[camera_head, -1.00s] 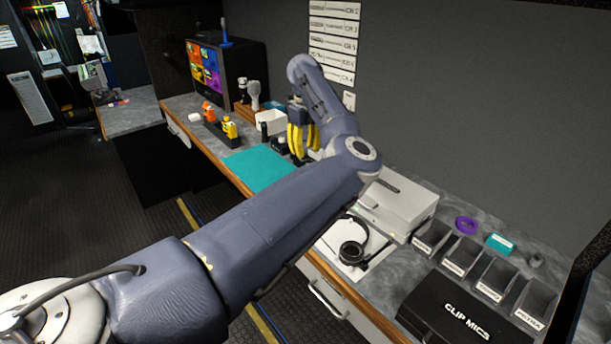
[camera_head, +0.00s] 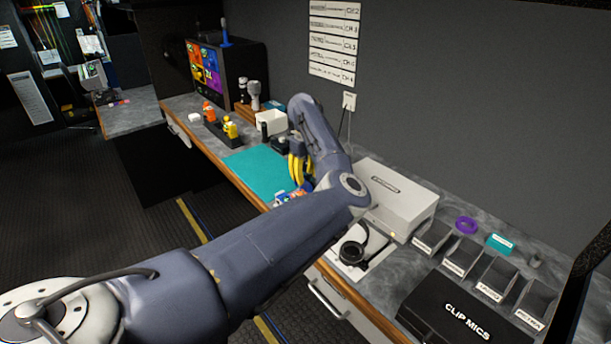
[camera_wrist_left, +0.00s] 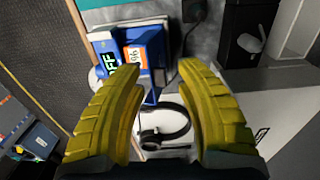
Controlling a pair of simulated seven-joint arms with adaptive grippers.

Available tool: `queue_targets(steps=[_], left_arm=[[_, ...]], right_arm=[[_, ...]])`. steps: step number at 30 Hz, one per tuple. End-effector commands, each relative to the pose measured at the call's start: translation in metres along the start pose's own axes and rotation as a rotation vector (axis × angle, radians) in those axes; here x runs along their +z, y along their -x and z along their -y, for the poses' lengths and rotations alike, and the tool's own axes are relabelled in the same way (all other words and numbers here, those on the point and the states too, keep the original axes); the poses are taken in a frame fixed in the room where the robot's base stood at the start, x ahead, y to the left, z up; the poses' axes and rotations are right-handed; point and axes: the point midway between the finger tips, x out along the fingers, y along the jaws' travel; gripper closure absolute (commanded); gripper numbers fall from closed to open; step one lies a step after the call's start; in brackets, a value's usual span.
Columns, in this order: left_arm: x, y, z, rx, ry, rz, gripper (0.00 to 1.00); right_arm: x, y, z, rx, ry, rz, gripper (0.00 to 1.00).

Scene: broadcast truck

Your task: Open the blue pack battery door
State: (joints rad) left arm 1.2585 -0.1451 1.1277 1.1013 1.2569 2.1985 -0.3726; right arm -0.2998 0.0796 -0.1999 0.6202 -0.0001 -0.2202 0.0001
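The blue pack (camera_wrist_left: 136,48) lies ahead of my left gripper in the left wrist view, with a dark "OFF" label and an orange label on it. In the head view only part of the pack (camera_head: 282,197) shows, at the front of the counter beside the teal mat. My left gripper (camera_wrist_left: 160,68) has its two yellow fingers apart with nothing between them. In the head view, the gripper (camera_head: 300,172) is above the counter near the pack. I cannot make out whether the battery door is open. My right gripper is not in view.
A teal mat (camera_head: 255,170) lies left of the pack. Black headphones (camera_head: 352,252) rest on a white sheet, and a pale grey box (camera_head: 400,200) stands behind them. A black clip mics case (camera_head: 455,315) and several open bins are at the right.

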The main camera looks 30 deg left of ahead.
Motion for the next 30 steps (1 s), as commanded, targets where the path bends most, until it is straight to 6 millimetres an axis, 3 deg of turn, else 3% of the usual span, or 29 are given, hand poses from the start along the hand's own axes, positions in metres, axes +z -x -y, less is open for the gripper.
queue_targets(steps=[5, 15, 30], left_arm=[[0.0001, 0.0001, 0.0, 0.0, 0.0, 0.0, 0.62], [0.0001, 0.0003, 0.0, 0.0, 0.0, 0.0, 1.0], [0.0, 0.0, 0.0042, 0.043, -0.004, -0.005, 1.0]], right_arm=[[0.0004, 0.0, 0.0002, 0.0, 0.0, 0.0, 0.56], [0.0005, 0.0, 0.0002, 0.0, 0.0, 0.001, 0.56], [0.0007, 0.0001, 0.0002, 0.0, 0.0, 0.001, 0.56]])
